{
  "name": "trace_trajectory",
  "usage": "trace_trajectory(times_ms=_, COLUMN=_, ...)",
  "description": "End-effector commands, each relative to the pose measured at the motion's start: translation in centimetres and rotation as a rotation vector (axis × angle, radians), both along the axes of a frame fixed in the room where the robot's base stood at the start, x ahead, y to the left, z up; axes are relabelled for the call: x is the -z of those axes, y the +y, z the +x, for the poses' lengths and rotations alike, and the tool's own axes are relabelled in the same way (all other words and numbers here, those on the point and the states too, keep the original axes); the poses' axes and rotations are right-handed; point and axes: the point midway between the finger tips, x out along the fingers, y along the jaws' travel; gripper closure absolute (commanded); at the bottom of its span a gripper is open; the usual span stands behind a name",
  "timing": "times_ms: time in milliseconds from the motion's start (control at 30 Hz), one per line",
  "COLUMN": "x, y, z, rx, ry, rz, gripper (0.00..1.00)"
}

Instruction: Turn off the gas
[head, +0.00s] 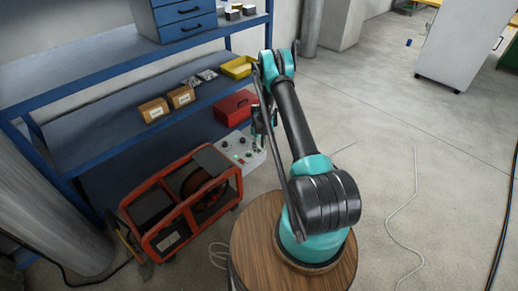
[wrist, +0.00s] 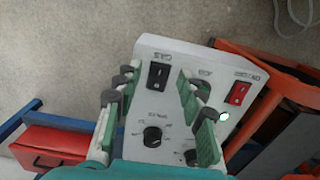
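A white control box (head: 236,152) stands on the floor below the shelves in the head view. In the wrist view its face (wrist: 180,60) fills the middle. A black rocker switch (wrist: 158,76) sits under a small label that seems to read GAS. A red rocker switch (wrist: 238,93) sits to its right, with a lit green lamp (wrist: 224,116) below it. A black knob (wrist: 152,136) is lower down; another is partly hidden. My gripper (wrist: 158,92) is open and empty, its green-padded fingers either side of the black switch in the picture. I cannot tell whether they touch the box.
An orange-framed machine (head: 180,205) stands beside the box. A red toolbox (head: 234,107) is behind it. Blue shelving (head: 110,85) holds cardboard boxes (head: 153,110) and a yellow bin (head: 240,67). A round wooden top (head: 255,235) is under my arm. Floor at right is open, with cables.

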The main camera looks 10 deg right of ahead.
Motion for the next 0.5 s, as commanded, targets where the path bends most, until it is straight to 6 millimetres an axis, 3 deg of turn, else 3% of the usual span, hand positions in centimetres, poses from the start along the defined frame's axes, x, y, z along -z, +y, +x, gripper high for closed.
trace_trajectory(times_ms=200, x=1.12, y=0.00, z=-0.04, rx=0.000, ry=0.000, rz=0.000, gripper=0.60)
trace_trajectory(times_ms=467, x=1.16, y=0.00, z=-0.04, rx=0.000, ry=0.000, rz=0.000, gripper=0.60)
trace_trajectory(times_ms=500, x=1.16, y=0.00, z=-0.04, rx=0.000, ry=0.000, rz=0.000, gripper=0.65)
